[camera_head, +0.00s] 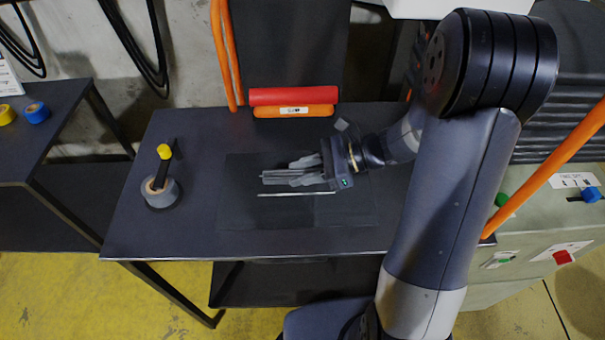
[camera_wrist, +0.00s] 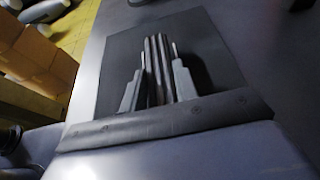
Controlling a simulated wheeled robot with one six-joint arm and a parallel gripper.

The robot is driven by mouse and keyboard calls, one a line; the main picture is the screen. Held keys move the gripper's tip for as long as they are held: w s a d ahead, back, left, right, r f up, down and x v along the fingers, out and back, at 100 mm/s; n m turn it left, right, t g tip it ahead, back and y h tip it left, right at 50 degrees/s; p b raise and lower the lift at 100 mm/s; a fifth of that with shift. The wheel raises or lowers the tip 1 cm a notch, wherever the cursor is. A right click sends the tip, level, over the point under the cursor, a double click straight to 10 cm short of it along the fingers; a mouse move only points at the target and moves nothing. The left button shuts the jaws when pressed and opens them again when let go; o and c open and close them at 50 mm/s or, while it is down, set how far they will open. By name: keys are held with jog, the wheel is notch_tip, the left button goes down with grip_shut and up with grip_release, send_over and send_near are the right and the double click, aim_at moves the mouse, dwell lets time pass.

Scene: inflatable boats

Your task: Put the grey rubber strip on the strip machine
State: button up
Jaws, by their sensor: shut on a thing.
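The grey rubber strip (camera_wrist: 158,68) shows in the wrist view as a long, narrow, ribbed grey piece between the two fingers of my gripper (camera_wrist: 157,84). My gripper is shut on it, and the strip's far end sticks out past the fingertips. In the head view my gripper (camera_head: 297,172) is over the dark mat (camera_head: 240,212) on the table, pointing left. The strip's near end is hidden by the gripper. I cannot tell whether the strip touches the mat. I cannot tell for sure which thing is the strip machine; a grey-green cabinet with buttons (camera_head: 520,232) stands at the right.
The dark table (camera_head: 185,235) holds a tape roll (camera_head: 160,193) with a yellow-ended tool (camera_head: 165,153) at left. Red (camera_head: 292,96) and orange (camera_head: 295,111) rolls lie at the back. A thin pale rod or edge (camera_head: 297,194) lies on the mat. Orange hoses hang behind the table.

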jog(key=shift+s+f, duration=0.15)
jog(key=shift+f, duration=0.5)
jog(key=shift+f, duration=0.2)
jog(key=o, duration=1)
jog(key=shift+d+r, duration=0.25)
jog(key=shift+r, duration=0.05)
jog(key=v, duration=1.1)
jog(key=shift+d, duration=0.3)
